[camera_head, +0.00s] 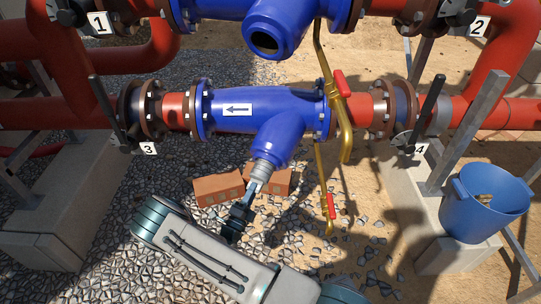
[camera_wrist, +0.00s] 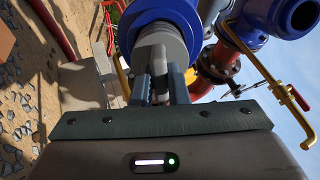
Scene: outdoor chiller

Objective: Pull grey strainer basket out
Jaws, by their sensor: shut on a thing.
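The grey strainer basket (camera_head: 261,171) sticks out of the lower end of the blue strainer body's slanted branch (camera_head: 272,141). Its inner part is hidden inside the branch. My gripper (camera_head: 254,186) is below the branch and shut on the basket's outer end. In the wrist view the two fingers of my gripper (camera_wrist: 159,78) close on the end of the grey basket (camera_wrist: 163,43). The blue branch rim (camera_wrist: 150,17) rings the basket behind it.
Two bricks (camera_head: 219,187) lie on the gravel behind my gripper. Brass pipes with red handles (camera_head: 331,206) hang just to the right. A blue bucket (camera_head: 482,207) stands on a concrete block at right. Another blue strainer (camera_head: 264,42) with an open branch is above.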

